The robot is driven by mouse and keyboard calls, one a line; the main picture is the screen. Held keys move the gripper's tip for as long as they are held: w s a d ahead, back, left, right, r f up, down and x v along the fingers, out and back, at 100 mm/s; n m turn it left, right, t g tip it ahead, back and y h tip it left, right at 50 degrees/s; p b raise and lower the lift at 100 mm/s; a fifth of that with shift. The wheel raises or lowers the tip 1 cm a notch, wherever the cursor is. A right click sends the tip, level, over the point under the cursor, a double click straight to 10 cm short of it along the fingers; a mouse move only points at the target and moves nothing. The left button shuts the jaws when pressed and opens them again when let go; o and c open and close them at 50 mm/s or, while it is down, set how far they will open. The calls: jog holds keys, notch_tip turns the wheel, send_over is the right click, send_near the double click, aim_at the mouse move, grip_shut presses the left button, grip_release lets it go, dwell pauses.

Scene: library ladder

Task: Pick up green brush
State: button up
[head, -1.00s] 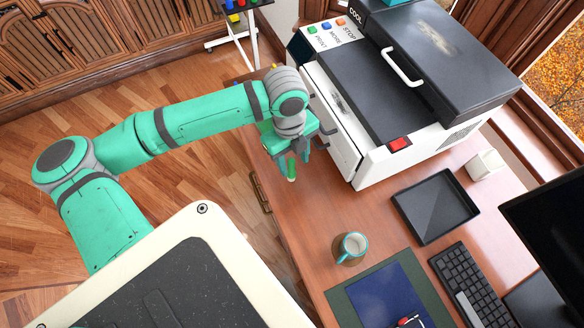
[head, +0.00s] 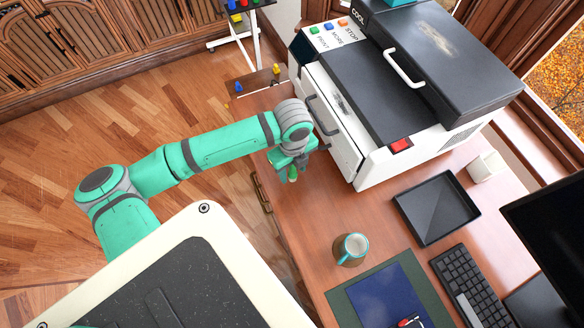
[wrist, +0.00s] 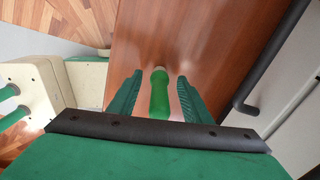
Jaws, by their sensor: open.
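The green brush (head: 293,175) is near the left edge of the wooden desk, just in front of the white machine. In the wrist view its bright green handle (wrist: 159,95) lies lengthwise between my two fingers. My gripper (wrist: 160,80) is open, one ribbed green finger on each side of the handle, with a narrow gap showing at both sides. In the head view my gripper (head: 290,168) is over the brush and hides most of it.
The white machine (head: 345,150) with a dark bar handle (head: 325,115) stands close to my gripper's right. A mug (head: 350,249), a black tray (head: 437,208) and a keyboard (head: 470,285) are further along the desk (head: 310,215).

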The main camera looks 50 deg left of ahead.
jog(key=shift+f, duration=0.55)
jog(key=c, duration=1.1)
jog(key=shift+r, duration=0.1)
jog(key=shift+c, duration=0.2)
